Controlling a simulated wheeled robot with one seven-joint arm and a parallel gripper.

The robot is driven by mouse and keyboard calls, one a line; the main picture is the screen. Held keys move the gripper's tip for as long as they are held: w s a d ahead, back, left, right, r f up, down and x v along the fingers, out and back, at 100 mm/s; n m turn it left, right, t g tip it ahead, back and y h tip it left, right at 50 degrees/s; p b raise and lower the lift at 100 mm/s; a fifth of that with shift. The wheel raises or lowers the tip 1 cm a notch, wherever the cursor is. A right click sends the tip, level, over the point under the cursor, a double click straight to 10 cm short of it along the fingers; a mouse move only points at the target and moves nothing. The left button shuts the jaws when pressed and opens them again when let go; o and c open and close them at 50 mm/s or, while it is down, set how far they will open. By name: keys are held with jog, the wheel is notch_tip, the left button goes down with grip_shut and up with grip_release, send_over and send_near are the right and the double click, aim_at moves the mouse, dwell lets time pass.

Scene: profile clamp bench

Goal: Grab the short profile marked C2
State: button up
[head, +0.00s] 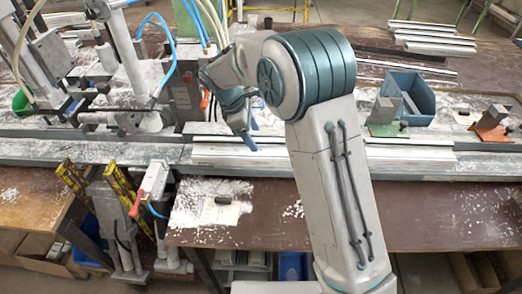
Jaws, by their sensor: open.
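Pale long profiles (225,155) lie along the metal rail in the middle of the bench, passing behind my arm and showing again to its right. More pale profiles (432,38) lie in a group at the back right. No C2 marking is legible, so I cannot tell which piece is the short profile C2. My gripper (249,140) points down just over the profiles on the rail, left of my forearm. Its blue finger part is near their back edge; I cannot tell whether it touches. It is open, and I see nothing held in it.
A clamp machine (135,70) with hoses fills the left. A blue bin (408,92) and orange-based block (490,124) stand right of my arm. A small black piece (223,200) lies on a pale card at the front. The brown front tabletop (440,205) is mostly clear.

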aim_at(261, 149)
jog(key=shift+a+p+x, duration=0.1)
jog(key=shift+p+x, duration=0.3)
jog(key=shift+x, duration=1.1)
jog(key=shift+a+p+x, duration=0.15)
jog(key=shift+p+x, duration=0.2)
jog(key=shift+x, duration=1.2)
jog(key=c, duration=1)
jog(key=shift+r, duration=0.15)
